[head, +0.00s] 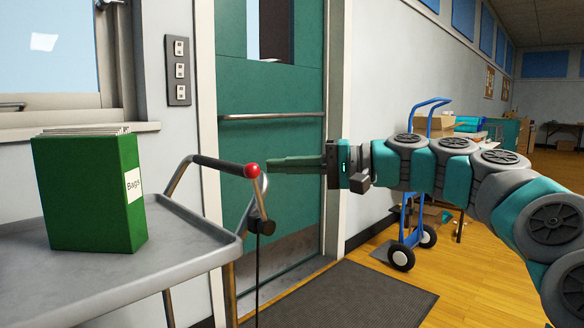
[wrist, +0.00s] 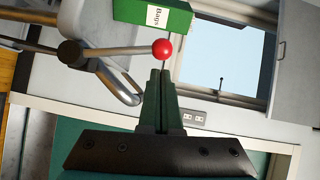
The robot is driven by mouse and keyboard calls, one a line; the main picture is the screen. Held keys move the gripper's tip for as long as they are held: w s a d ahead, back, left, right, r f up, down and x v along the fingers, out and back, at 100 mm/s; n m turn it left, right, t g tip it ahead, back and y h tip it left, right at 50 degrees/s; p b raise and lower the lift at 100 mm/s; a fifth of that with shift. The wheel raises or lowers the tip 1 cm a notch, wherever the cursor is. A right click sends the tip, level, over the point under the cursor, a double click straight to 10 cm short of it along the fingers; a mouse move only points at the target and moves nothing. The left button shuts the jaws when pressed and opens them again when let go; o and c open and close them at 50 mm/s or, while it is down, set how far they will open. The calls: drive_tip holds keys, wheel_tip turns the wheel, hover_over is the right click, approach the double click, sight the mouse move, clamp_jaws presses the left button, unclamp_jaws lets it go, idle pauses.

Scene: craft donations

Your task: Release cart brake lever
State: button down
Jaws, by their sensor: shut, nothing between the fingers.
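The grey cart (head: 185,240) stands at the left in the head view, with a curved handle that has a dark grip (head: 218,165). The brake lever is a metal rod (head: 259,196) with a red ball knob (head: 252,170) at its top, beside the handle's end. In the wrist view the red knob (wrist: 162,48) sits just beyond my fingertips, on the end of the rod (wrist: 115,51). My gripper (head: 270,163) is shut and empty, pointing left, with its tips close to the knob. I cannot tell whether they touch it.
A green box labelled "Bags" (head: 92,190) stands on the cart tray. Behind are a green door (head: 270,140) with a push bar and a wall switch panel (head: 178,70). A blue hand truck (head: 404,225) stands at the right. A dark mat (head: 350,297) lies on the floor.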

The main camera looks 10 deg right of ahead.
drive_tip(key=shift+s+a+n+h, duration=0.4)
drive_tip(key=shift+s+a+n, duration=0.1)
drive_tip(key=shift+a, duration=0.1)
idle(0.3)
drive_tip(key=w+d+p+v, duration=0.1)
drive_tip(key=w+v, duration=0.1)
drive_tip(key=v, duration=1.1)
drive_tip(key=shift+w+p, duration=0.3)
drive_tip(key=shift+w, duration=0.05)
drive_tip(key=shift+a+r, duration=0.1)
drive_tip(key=shift+a, duration=0.05)
